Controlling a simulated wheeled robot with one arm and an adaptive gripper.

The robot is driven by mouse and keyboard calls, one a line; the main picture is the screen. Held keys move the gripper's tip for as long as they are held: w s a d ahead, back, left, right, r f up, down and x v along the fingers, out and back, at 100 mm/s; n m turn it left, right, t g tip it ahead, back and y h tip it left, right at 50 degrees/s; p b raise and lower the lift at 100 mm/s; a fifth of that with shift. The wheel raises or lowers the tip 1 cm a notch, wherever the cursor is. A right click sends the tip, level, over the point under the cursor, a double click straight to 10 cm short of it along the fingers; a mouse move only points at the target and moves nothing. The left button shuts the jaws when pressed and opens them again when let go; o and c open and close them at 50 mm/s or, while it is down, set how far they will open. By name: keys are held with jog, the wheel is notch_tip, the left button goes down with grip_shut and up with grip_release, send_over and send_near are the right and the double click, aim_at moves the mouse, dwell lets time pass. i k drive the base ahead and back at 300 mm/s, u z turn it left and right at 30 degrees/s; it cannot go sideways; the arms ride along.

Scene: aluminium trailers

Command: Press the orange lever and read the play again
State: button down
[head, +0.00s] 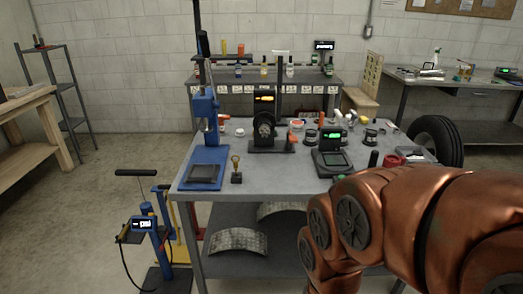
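A black test stand (264,112) with a round hub and a small lit display (265,97) stands upright at the middle of the grey workbench (225,178). A small orange piece (291,137) shows at the right side of its base. It may be the orange lever, but it is too small to be sure. The reading on the display is too small to make out. My copper-coloured arm fills the lower right of the head view, in front of the bench. My gripper is not visible.
A blue press (205,125) stands at the bench's left, with a small brass piece (236,168) beside it. A black device with a green display (331,150) sits to the right, among several small parts. The floor at left is partly clear.

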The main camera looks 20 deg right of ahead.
aim_at(293, 139)
jog(key=u, duration=0.3)
jog(key=k, duration=0.7)
jog(key=z, duration=0.45)
jog(key=i, duration=1.9)
jog(key=u, duration=0.85)
